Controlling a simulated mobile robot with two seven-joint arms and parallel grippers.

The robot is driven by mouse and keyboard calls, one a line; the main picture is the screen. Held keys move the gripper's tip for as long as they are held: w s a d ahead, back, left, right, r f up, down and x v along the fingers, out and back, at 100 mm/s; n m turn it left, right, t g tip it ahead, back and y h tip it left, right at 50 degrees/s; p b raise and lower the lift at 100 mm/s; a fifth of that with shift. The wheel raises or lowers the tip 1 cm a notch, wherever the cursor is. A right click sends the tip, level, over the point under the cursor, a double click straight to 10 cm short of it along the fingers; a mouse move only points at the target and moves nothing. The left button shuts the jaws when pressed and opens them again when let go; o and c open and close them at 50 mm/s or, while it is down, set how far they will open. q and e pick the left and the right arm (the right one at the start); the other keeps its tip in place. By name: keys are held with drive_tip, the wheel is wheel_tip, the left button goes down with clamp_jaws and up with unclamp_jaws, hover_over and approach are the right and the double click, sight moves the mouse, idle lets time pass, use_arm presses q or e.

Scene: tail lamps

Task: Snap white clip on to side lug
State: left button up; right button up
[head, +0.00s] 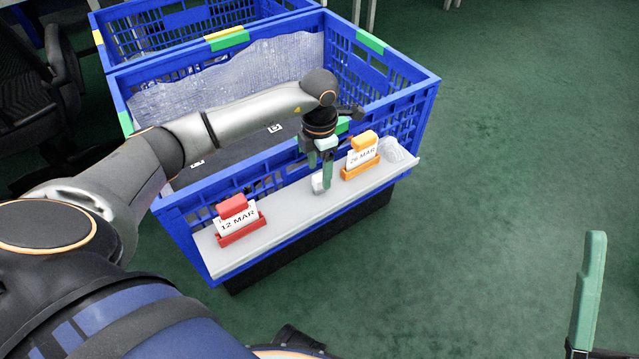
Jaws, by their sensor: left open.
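A small white piece (317,183), which looks like the white clip, stands on the light grey ledge (285,213) along the near side of the blue crate. My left gripper (321,178) points down at it with its jaws open. The fingertips are right beside the piece; whether they touch it I cannot tell. I cannot make out the side lug or a tail lamp. One green finger of my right gripper (587,290) shows at the right edge, and the rest is outside the view.
A red holder (238,234) with a "12 MAR" card and an orange holder (361,170) with a "26 MAR" card stand on the ledge, on either side of my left gripper. Crumpled clear wrap (398,153) lies at its right end. The blue crate (420,100) has high walls. Green floor is clear at right.

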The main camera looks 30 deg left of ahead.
sight(319, 177)
use_arm(q)
wheel_tip(319, 177, down, 3)
drive_tip(key=shift+w+f+b, duration=0.1)
drive_tip(key=shift+f+b, duration=0.05)
drive_tip(key=shift+b, duration=0.25)
clamp_jaws()
